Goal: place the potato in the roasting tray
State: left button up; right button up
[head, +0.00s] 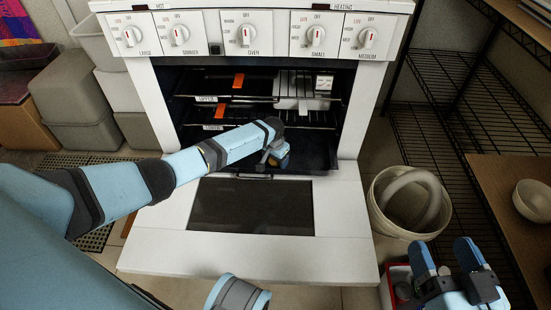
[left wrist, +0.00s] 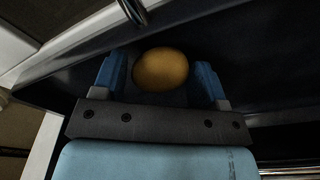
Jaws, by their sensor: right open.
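The potato (left wrist: 161,69) is a yellow-brown oval between the two blue fingers of my left gripper (left wrist: 160,82) in the left wrist view. Narrow gaps show between it and both fingers, so the gripper looks open around it. In the head view, my left gripper (head: 276,156) reaches into the low part of the open oven and mostly hides the potato. A dark surface, apparently the roasting tray (head: 316,153), lies below and beside it. Whether the potato touches it is unclear. My right gripper (head: 446,257) is open and empty at lower right, outside the oven.
The oven door (head: 150,255) is folded down in front. Wire racks with orange tags (head: 238,80) sit above my left gripper. A white bin (head: 381,205) stands right of the door. Wire shelving (head: 440,110) and a counter with a bowl (head: 534,200) are at right.

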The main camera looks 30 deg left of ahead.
aim_at(273, 161)
pick_arm(q)
jog(key=shift+r, duration=0.3)
jog(key=r+p, duration=0.2)
jog(key=r, duration=0.1)
jog(key=r+p, duration=0.1)
jog(key=r, duration=0.1)
jog(key=shift+s, duration=0.3)
notch_tip(273, 161, up, 7)
jog(key=p, duration=0.3)
jog(key=shift+s+f, duration=0.2)
jog(key=shift+s, duration=0.25)
pick_arm(e)
jog(key=r, duration=0.2)
jog(key=r+m+t, duration=0.1)
jog(key=r, duration=0.1)
jog(key=s+r+m, duration=0.1)
jog(key=shift+a+r+t, duration=0.1)
jog(key=shift+r+t, duration=0.2)
jog(key=shift+r, duration=0.1)
